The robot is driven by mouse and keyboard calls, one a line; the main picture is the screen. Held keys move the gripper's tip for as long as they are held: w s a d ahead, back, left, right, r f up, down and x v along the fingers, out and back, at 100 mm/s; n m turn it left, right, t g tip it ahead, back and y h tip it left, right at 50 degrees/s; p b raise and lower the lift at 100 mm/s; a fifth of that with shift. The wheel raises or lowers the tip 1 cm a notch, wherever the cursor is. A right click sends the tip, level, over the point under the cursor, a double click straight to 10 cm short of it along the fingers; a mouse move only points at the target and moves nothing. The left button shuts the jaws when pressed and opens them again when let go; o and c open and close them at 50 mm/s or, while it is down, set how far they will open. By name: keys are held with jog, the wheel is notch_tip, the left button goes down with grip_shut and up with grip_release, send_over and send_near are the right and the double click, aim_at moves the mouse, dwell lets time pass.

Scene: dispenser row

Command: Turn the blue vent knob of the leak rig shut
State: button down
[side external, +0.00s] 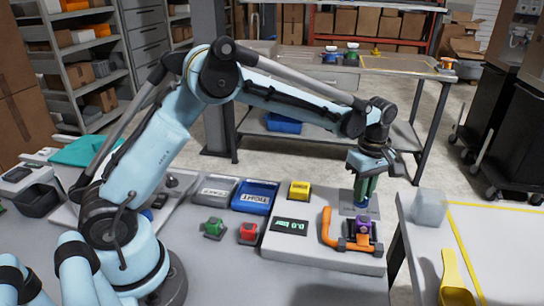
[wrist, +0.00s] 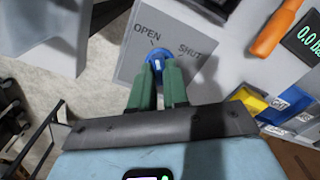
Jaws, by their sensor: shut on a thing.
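The blue vent knob (wrist: 156,57) sits on a grey plate (wrist: 128,68) marked OPEN and SHUT in the wrist view. My gripper (wrist: 159,72) has its green fingers on either side of the knob and is shut on it. A small white mark shows on the knob; I cannot tell exactly which label it points to. In the side view my gripper (side external: 364,196) points down at the right rear of the leak rig (side external: 310,258), and its fingers hide the knob. The rig's display (side external: 290,226) reads 0.0 bar.
An orange pipe (side external: 327,230) and a purple part (side external: 362,227) stand just in front of my gripper. A side table (side external: 500,250) is right.

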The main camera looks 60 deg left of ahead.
jog(key=m, duration=1.2)
jog(key=shift+m, duration=1.9)
jog(key=c, duration=1.1)
grip_release()
jog(key=shift+r, duration=0.1)
notch_tip(320, 180, up, 12)
